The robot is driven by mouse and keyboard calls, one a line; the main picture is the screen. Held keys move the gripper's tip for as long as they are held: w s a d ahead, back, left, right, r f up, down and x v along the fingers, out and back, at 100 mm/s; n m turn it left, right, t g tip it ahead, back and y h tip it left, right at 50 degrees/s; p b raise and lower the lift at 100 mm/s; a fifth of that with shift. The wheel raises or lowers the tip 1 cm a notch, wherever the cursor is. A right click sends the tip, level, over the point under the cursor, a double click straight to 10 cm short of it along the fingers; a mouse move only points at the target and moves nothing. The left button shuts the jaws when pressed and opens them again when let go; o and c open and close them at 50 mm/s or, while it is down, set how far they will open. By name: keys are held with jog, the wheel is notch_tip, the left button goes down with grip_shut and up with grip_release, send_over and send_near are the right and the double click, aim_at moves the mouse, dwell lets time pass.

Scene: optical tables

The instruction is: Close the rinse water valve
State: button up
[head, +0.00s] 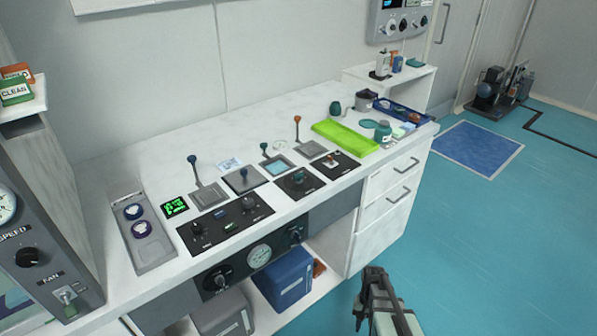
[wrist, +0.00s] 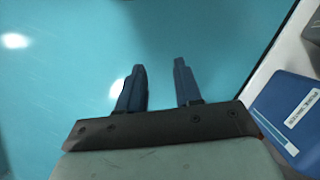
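My gripper (head: 372,282) is at the lower right in the head view, over the floor in front of the bench's drawers. In the wrist view its two fingers (wrist: 159,72) stand apart with only teal floor between them, so it is open and empty. I cannot tell which control is the rinse water valve; labels are too small to read. Candidates on the bench are a teal knob (head: 298,177) on a black plate, a blue-tipped lever (head: 199,172), a blue-knobbed control (head: 243,175), a teal-tipped lever (head: 266,150) and an orange-tipped lever (head: 297,128).
A black panel with knobs (head: 224,222) lies on the bench, and a gauge (head: 260,256) is on its front. A green tray (head: 345,137) is further back. A blue box (head: 284,278) sits on the shelf below; a blue labelled object (wrist: 296,120) shows in the wrist view.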

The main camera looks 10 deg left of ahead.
jog(key=w+r+m+t, duration=0.1)
jog(key=w+r, duration=0.8)
jog(key=w, duration=0.5)
jog(key=w+a+r+m+t, duration=0.1)
jog(key=w+r, duration=0.7)
jog(key=r, duration=0.3)
jog(key=w+a+r+m+t, duration=0.1)
jog(key=w+r+m+t, duration=0.1)
jog(key=w+r, duration=0.75)
notch_tip(320, 180, up, 24)
jog(key=r+m, duration=0.1)
jog(key=m, duration=0.1)
send_over(299, 173)
notch_tip(299, 173, down, 14)
jog(key=shift+a+r, duration=0.1)
grip_shut()
